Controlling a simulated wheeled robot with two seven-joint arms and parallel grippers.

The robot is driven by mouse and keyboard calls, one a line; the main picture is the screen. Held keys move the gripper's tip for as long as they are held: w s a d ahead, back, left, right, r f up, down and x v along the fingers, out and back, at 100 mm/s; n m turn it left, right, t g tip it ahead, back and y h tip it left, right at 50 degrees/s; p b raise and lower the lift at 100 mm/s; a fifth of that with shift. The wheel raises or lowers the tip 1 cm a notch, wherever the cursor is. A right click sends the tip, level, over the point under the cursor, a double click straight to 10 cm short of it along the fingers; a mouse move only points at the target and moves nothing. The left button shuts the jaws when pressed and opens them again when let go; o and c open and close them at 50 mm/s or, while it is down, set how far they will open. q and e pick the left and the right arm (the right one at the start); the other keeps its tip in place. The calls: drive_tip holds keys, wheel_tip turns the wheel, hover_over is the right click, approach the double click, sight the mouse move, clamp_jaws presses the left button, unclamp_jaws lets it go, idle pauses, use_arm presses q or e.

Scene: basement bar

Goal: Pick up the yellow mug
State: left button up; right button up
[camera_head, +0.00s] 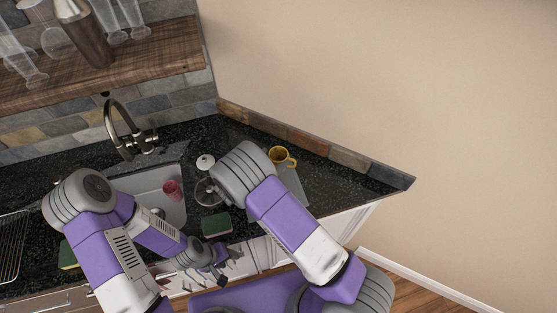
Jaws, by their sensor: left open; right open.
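The yellow mug (280,156) stands on the dark counter near the back wall, just right of my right arm's raised elbow. It appears upright, and its lower part is partly covered by that arm. My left gripper (217,268) is low at the counter's front edge, open and empty, well to the left of and nearer than the mug. My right gripper is hidden behind its own arm.
A sink (150,186) holds a pink cup (173,190). A green sponge (216,224) lies near the counter's front. A white-topped item (205,163) stands left of my right elbow. A faucet (122,128) rises behind the sink. A wooden shelf (150,62) holds glassware.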

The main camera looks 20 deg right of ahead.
sight(283, 152)
drive_tip(key=shift+w+d+f, duration=0.1)
drive_tip(key=shift+d+f, duration=0.15)
drive_tip(key=shift+d, duration=0.05)
drive_tip(key=w+d+f+b, duration=0.2)
drive_tip(key=shift+w+d+f, duration=0.1)
drive_tip(key=shift+w+f, duration=0.05)
drive_tip(key=shift+w, duration=0.15)
drive_tip(key=shift+w+d, duration=0.2)
drive_tip(key=shift+d, duration=0.2)
drive_tip(key=shift+c, duration=0.3)
drive_tip(key=c, duration=0.9)
